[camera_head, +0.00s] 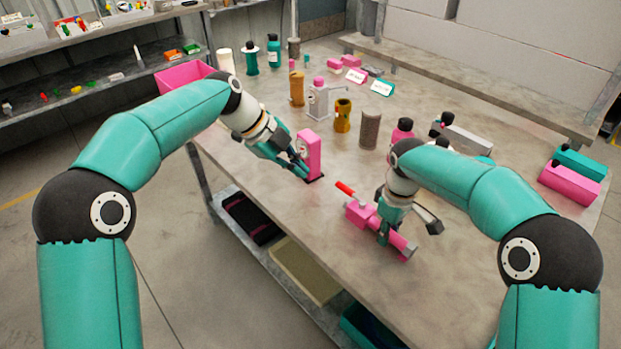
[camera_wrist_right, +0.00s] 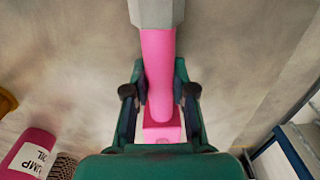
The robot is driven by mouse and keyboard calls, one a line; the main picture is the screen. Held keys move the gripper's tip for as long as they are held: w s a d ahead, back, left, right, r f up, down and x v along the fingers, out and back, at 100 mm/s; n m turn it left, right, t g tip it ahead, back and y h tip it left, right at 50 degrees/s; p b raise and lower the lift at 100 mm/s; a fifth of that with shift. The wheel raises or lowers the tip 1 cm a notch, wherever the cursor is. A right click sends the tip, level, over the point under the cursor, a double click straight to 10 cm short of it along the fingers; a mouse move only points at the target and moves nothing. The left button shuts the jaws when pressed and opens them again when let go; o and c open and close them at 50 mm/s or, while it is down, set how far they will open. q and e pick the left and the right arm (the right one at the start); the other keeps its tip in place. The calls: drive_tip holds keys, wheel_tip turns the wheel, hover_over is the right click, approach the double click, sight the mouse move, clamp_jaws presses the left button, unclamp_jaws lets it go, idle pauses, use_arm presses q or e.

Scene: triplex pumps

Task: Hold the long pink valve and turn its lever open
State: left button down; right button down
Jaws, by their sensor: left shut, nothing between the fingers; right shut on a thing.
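The long pink valve (camera_head: 400,240) lies on or just above the table at the front centre; I cannot tell which. Its red lever (camera_head: 345,188) sticks out at its left end, up and to the left. My right gripper (camera_head: 384,228) is shut on the valve's body from above. In the right wrist view the pink body (camera_wrist_right: 160,65) runs between the fingers of the right gripper (camera_wrist_right: 160,95), with a grey end at the top. My left gripper (camera_head: 301,174) is shut and empty, left of the lever and apart from it, beside a pink block with a gauge (camera_head: 314,150).
Several pumps and bottles stand behind, among them a yellow-brown cup (camera_head: 342,118) and a grey cylinder (camera_head: 370,130). A pink bottle (camera_head: 402,130) is behind my right arm. Pink and teal boxes (camera_head: 570,183) lie at the right. The table's front-left edge is close to both grippers.

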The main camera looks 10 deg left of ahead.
idle(0.3)
drive_tip(key=c, duration=0.9)
unclamp_jaws()
drive_tip(key=shift+r, duration=0.1)
